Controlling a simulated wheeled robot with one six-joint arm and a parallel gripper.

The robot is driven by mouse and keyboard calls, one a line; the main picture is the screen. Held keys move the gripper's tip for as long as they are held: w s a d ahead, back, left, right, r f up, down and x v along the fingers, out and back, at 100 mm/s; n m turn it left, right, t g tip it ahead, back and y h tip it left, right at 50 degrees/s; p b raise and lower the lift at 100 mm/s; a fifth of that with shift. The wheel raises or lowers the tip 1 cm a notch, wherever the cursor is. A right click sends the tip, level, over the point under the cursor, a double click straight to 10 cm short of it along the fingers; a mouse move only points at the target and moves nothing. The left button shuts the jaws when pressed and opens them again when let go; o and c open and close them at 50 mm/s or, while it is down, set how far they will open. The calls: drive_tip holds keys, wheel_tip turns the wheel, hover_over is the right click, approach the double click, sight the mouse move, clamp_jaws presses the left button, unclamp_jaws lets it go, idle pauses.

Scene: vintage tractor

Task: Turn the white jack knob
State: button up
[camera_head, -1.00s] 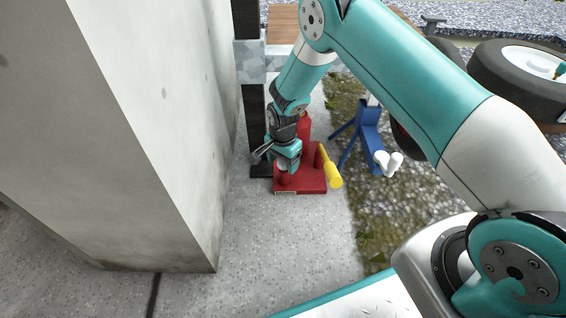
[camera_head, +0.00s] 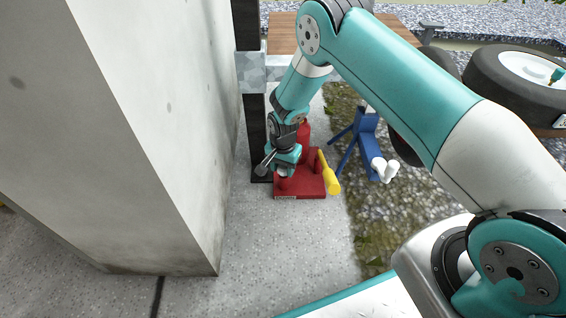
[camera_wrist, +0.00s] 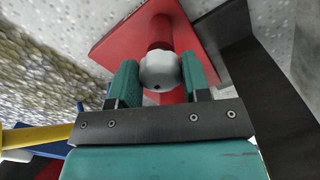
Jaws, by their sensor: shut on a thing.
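The white jack knob (camera_wrist: 160,69) shows in the wrist view as a pale, rounded knob on a red post. My gripper (camera_wrist: 160,80) is shut on it, with one teal finger on each side. In the head view, my gripper (camera_head: 283,168) is low over the left part of the red jack (camera_head: 312,186), and only a small pale bit of the knob (camera_head: 283,171) shows under it. The jack's red base plate also shows in the wrist view (camera_wrist: 112,45). A yellow handle (camera_head: 332,182) leans at the jack's right side.
A blue stand (camera_head: 370,140) with a white fitting (camera_head: 385,170) stands right of the jack. A concrete pillar (camera_head: 130,130) is close on the left, and a dark post (camera_head: 256,120) rises behind the jack. Tractor tyres (camera_head: 500,75) are at the back right. Floor in front is clear.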

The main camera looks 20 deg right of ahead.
drive_tip(key=n+p, duration=0.3)
drive_tip(key=n, duration=0.1)
drive_tip(key=shift+r+n, duration=0.15)
drive_tip(key=shift+n, duration=0.15)
drive_tip(key=shift+d+n+p, duration=0.1)
drive_tip(key=shift+n+p, duration=1.05)
drive_tip(key=shift+n, duration=1.15)
drive_tip(key=o, duration=0.9)
wheel_tip(320, 180, up, 17)
drive_tip(key=p, duration=0.8)
drive_tip(key=shift+r, duration=0.1)
